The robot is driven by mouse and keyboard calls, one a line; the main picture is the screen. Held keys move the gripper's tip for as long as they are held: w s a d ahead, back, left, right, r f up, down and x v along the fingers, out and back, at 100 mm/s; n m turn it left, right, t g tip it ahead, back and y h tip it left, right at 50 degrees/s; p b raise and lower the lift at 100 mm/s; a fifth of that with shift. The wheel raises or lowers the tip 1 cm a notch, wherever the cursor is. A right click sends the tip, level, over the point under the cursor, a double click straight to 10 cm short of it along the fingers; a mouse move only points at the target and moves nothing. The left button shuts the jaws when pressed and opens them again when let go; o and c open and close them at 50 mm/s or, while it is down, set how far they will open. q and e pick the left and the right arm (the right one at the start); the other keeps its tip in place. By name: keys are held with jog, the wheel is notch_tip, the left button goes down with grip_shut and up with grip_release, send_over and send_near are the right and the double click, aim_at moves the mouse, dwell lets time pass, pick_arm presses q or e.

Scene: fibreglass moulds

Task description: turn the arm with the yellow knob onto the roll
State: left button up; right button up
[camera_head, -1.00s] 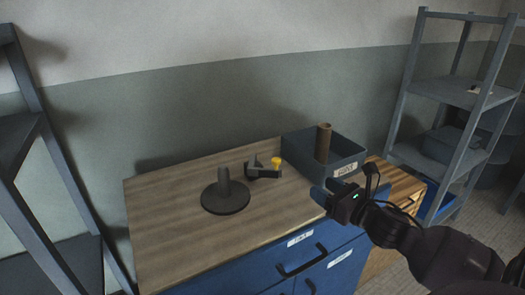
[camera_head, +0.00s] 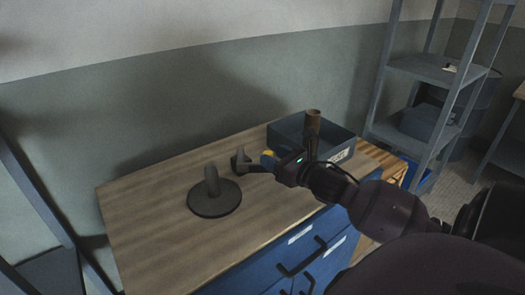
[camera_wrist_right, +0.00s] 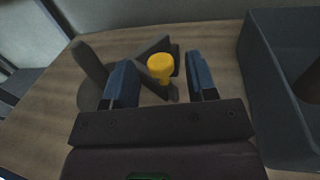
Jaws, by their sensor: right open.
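The yellow knob (camera_head: 268,154) sits on the end of a dark arm (camera_head: 244,163) on the wooden worktop. In the right wrist view the knob (camera_wrist_right: 161,68) lies between the two blue fingers of my right gripper (camera_wrist_right: 161,80), with gaps on both sides. My right gripper (camera_head: 272,160) is open, and in the head view it partly covers the knob. A dark round base with an upright post (camera_head: 213,200) stands left of the arm, and the post is bare. A brown roll (camera_head: 313,122) stands upright in the grey bin. My left gripper is not in view.
The grey bin (camera_head: 345,148) with a white label stands just right of my right gripper. Blue drawers (camera_head: 275,262) are under the worktop (camera_head: 150,215), whose left part is clear. Metal shelves (camera_head: 425,70) stand at the right, and the wall is behind.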

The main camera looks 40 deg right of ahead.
aim_at(241, 167)
jog(key=shift+w+a, duration=0.2)
jog(key=shift+w, duration=2)
grip_shut()
